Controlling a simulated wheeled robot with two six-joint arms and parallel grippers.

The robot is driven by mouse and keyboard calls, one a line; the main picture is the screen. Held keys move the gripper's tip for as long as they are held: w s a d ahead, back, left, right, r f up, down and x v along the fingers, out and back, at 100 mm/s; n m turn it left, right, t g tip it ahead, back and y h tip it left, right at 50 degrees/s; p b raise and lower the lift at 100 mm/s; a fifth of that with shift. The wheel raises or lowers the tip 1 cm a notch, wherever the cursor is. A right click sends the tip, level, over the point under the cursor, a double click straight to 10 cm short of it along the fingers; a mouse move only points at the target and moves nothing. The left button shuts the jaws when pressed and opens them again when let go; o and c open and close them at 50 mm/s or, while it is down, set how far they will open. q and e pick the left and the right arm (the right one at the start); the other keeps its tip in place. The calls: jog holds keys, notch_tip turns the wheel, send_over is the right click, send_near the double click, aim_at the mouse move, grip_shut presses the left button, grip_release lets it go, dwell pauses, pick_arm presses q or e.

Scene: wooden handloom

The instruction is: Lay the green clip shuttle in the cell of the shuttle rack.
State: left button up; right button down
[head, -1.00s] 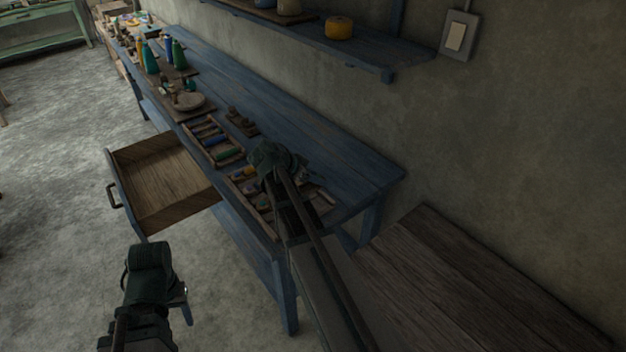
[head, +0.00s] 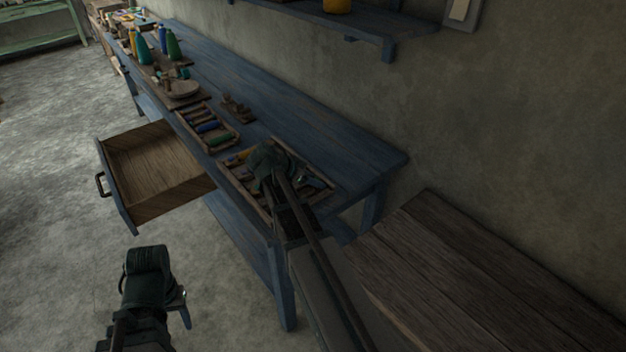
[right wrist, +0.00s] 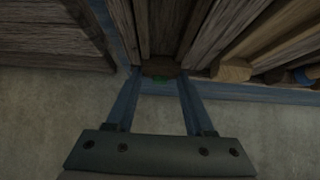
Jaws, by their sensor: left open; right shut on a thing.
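My right gripper (head: 267,163) is over a wooden tray with slats, which looks like the shuttle rack (head: 238,193). In the right wrist view its fingers (right wrist: 158,80) are closed in on a small brown piece with a green patch, likely the green clip shuttle (right wrist: 160,78). Most of the shuttle is hidden or dark. It lines up with a gap between wooden slats of the rack (right wrist: 201,30); I cannot tell whether it touches the bottom. In the head view the right fingertips and shuttle are hidden by my wrist. My left gripper (head: 180,300) is open and empty, low over the floor.
A second tray (head: 224,146) with coloured rolls lies farther along the blue bench (head: 300,135). An open drawer (head: 120,190) juts out left of the bench. A dark wooden top (head: 460,270) stands at right. A shelf (head: 330,27) hangs above the bench.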

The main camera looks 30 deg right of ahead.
jog(key=shift+f, duration=0.3)
jog(key=shift+c, duration=1)
grip_release()
jog(key=shift+r, duration=0.1)
jog(key=p+v, duration=0.9)
jog(key=v, duration=0.4)
jog(key=shift+a+r, duration=0.25)
jog(key=shift+a, duration=0.05)
notch_tip(320, 180, up, 6)
jog(key=p, duration=0.6)
